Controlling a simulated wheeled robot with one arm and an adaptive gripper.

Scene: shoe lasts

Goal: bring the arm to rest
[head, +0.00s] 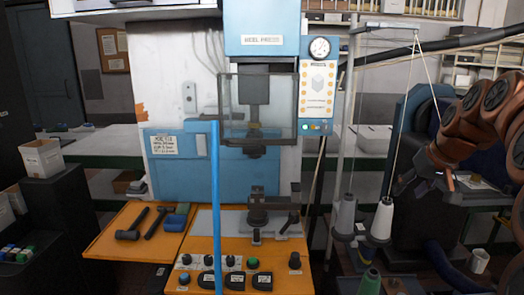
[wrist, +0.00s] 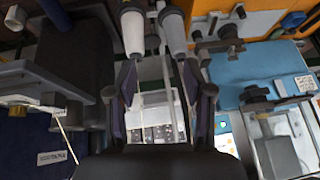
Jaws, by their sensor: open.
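My arm (head: 485,115), brown with dark joints, reaches in from the right edge of the head view. My gripper (head: 432,182) hangs at its end, to the right of the thread cones and above the dark machine area. In the wrist view my gripper (wrist: 160,78) has its two dark fingers apart, with nothing held between them. The scene in the wrist view appears upside down.
Thread cones (head: 345,216) (head: 383,220) stand on a rack left of my gripper, with a thin pole. The blue heel press (head: 262,40) stands over an orange bench (head: 112,245) with hammers. A white mug (head: 478,261) sits low at right.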

